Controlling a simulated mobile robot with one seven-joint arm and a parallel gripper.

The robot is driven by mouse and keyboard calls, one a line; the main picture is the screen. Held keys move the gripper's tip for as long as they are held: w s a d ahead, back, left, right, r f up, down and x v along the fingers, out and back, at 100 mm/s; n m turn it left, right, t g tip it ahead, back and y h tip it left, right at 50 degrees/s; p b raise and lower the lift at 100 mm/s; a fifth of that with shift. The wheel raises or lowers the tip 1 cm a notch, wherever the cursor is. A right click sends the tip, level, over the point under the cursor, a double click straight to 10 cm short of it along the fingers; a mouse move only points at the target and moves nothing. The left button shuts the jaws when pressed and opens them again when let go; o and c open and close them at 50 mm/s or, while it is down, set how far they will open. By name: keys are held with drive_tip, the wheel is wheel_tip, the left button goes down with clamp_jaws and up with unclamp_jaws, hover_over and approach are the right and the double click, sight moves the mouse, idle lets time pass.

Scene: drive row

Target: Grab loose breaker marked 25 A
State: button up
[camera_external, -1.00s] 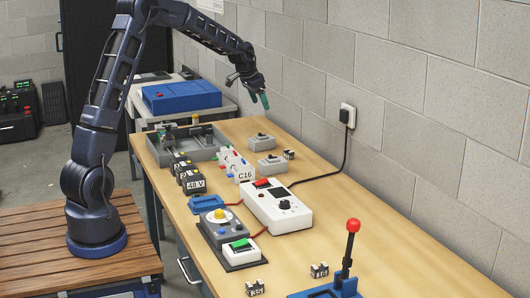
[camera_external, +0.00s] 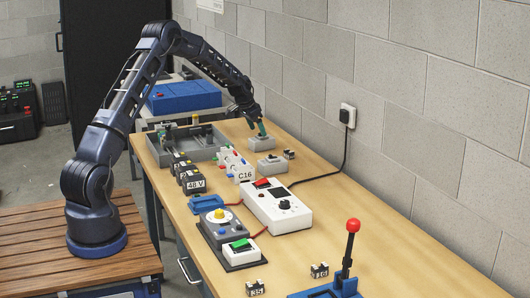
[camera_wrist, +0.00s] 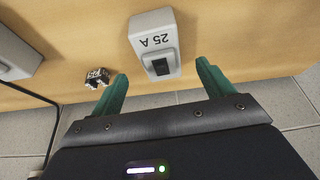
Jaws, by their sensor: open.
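The loose breaker marked 25 A (camera_wrist: 148,28) is a light grey block with a black switch. It lies on the bench top, its marking upside down in the wrist view. In the external view it is the farther of two grey blocks (camera_external: 256,144) near the wall. My gripper (camera_wrist: 162,72) is open, its green fingers apart with the switch end of the breaker showing between their tips. In the external view my gripper (camera_external: 260,130) is just above this breaker, and partly hides it. Whether the fingers touch it cannot be told.
Another grey breaker (camera_external: 273,166) lies nearer the camera, with a small black-and-white block (camera_external: 289,154) beside it; that block also shows in the wrist view (camera_wrist: 97,77). A grey tray (camera_external: 172,151) stands left. The wall runs close behind, with a black cable (camera_external: 345,150).

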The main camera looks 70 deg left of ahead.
sight(263, 139)
drive_tip(key=x, duration=0.7)
drive_tip(key=shift+w+a, duration=0.1)
drive_tip(key=shift+w, duration=0.25)
drive_tip(key=c, duration=1.3)
drive_tip(key=shift+r, duration=0.1)
